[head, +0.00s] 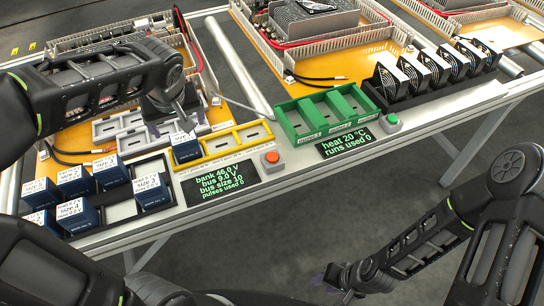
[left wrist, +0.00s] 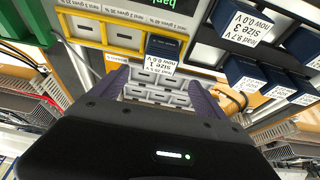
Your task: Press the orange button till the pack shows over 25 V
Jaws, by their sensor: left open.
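The orange-red button (head: 271,158) sits on a small pale box at the front rail. Left of it, the display (head: 221,185) reads bank 46.0 V, bus 9.0 V, bus size 10, pulses used 0. My left gripper (head: 176,124) is open and empty above the grey tray (head: 104,130), behind and left of the button. In the left wrist view its spread fingers (left wrist: 160,82) frame that tray. A blue block (head: 185,148) stands in the left end of the yellow tray (head: 233,139). My right gripper (head: 335,282) hangs low in front of the bench, away from the button; its jaw opening is unclear.
Several labelled blue blocks (head: 75,181) stand in a black rack at left. A green tray (head: 324,111), a green button (head: 391,119) and a second display (head: 345,143), reading heat 20 °C, runs used 0, lie to the right. Black fan units (head: 437,70) stand farther right.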

